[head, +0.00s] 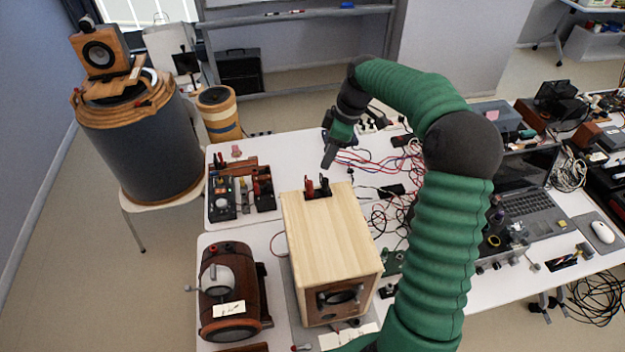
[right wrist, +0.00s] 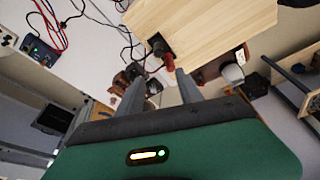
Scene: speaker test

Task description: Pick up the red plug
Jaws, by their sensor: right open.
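The red plug (head: 310,188) stands upright on a dark terminal plate on top of the light wooden speaker box (head: 325,235), beside a black plug (head: 324,185). In the right wrist view the red plug (right wrist: 169,62) shows just beyond my fingertips, close to the right-hand finger. My right gripper (head: 329,152) is above and behind the box's far edge, with its fingers pointing down. In the right wrist view its two fingers (right wrist: 160,80) are apart with nothing between them. My left gripper is not in view.
A brown barrel-shaped device (head: 232,300) stands left of the box. A tray of electrical parts (head: 240,205) lies at the back left. Tangled red, blue and black cables (head: 375,165) spread behind and right of the box. A laptop (head: 535,185) stands at the right.

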